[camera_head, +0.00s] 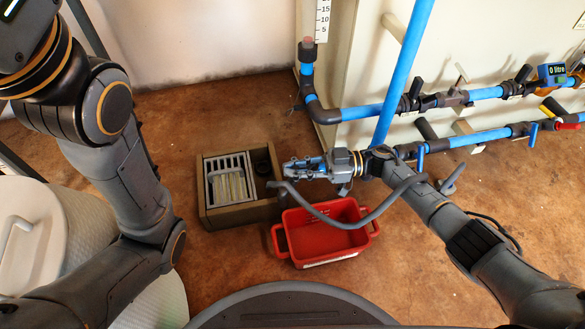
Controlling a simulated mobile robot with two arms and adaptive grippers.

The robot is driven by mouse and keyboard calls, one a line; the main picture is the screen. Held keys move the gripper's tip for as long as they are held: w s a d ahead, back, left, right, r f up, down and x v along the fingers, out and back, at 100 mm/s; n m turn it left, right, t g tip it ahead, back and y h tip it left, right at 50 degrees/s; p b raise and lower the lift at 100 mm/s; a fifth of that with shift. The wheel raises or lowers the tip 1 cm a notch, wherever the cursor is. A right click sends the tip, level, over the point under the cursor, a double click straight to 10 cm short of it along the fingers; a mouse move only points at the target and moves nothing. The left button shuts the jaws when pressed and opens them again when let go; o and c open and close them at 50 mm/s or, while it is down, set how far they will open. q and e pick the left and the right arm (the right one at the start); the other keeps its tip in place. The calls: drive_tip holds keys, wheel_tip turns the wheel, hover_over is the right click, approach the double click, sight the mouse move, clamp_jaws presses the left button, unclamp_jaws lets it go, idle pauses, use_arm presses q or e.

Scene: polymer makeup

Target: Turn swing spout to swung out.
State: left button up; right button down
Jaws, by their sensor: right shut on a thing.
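The swing spout (345,224) is a grey curved pipe. It runs from the pipework side at the right, over the red bin, to an end near the wooden crate. My right gripper (292,169) is at the spout's free end and is shut on it; the fingers partly hide the contact. My right arm reaches in from the lower right and passes over part of the spout near its pipe side. My left arm is at the left; its gripper is outside the view.
A red bin (300,243) stands on the brown floor under the spout. A wooden crate (240,212) with a white grated rack (229,163) is left of it. Blue pipes (368,113) with several valves run along the cream wall. A white lidded drum (20,250) is at the left.

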drive_tip(key=shift+w+d, duration=0.35)
drive_tip(key=c, duration=1.5)
unclamp_jaws()
drive_tip(key=shift+o, duration=0.9)
drive_tip(key=shift+s+a, duration=0.1)
drive_tip(key=shift+s, duration=0.05)
drive_tip(key=d, duration=1.2)
drive_tip(key=shift+w, duration=0.4)
